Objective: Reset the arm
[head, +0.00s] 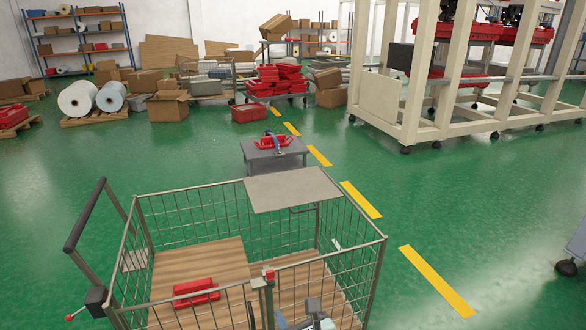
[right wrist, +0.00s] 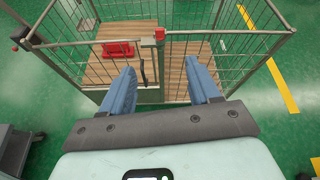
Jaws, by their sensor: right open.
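My right gripper (head: 304,321) shows at the bottom edge of the head view, over the front of the wire cart (head: 379,240). In the right wrist view my right gripper (right wrist: 158,78) has its two blue fingers wide apart with nothing between them. A red part (head: 196,292) lies on the cart's wooden floor, left of the gripper. The red part also shows in the right wrist view (right wrist: 117,49), beyond the left finger and apart from it. My left gripper is not in view.
The cart's wire walls and front post (right wrist: 159,35) stand close to my right gripper. A small grey table (head: 275,157) with a red item (head: 274,142) stands behind the cart. A white machine frame (head: 420,80) is at the back right. Green floor (head: 490,200) is clear at right.

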